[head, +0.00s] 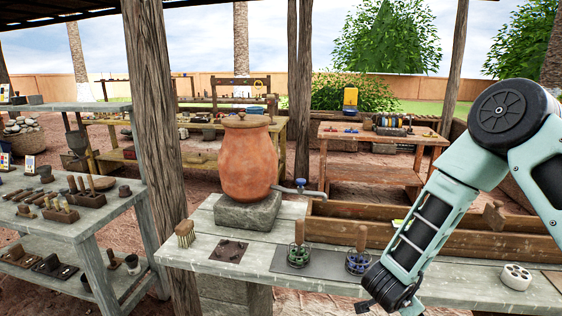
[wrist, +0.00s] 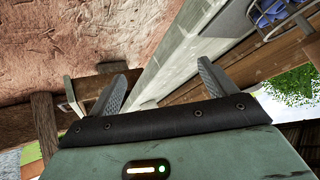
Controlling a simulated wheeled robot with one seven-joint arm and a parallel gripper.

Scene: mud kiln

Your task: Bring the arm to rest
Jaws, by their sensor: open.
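My arm comes in from the right in the head view, bent at a large black joint, and its lower part hangs down over the front of the grey plank bench (head: 210,258). The gripper itself is not clear in the head view. In the wrist view my gripper (wrist: 162,88) shows two grey fingers spread wide apart with nothing between them. Beyond the fingers are a pale bench edge and reddish ground. The wrist picture is tilted, so the gripper's height above the bench is hard to judge.
On the bench stand a clay jar (head: 247,160) with a tap, a brush (head: 185,233), two wire holders (head: 299,248) (head: 358,255) and a white round block (head: 516,277). A wooden trough (head: 380,232) lies behind. A post (head: 158,130) rises at left.

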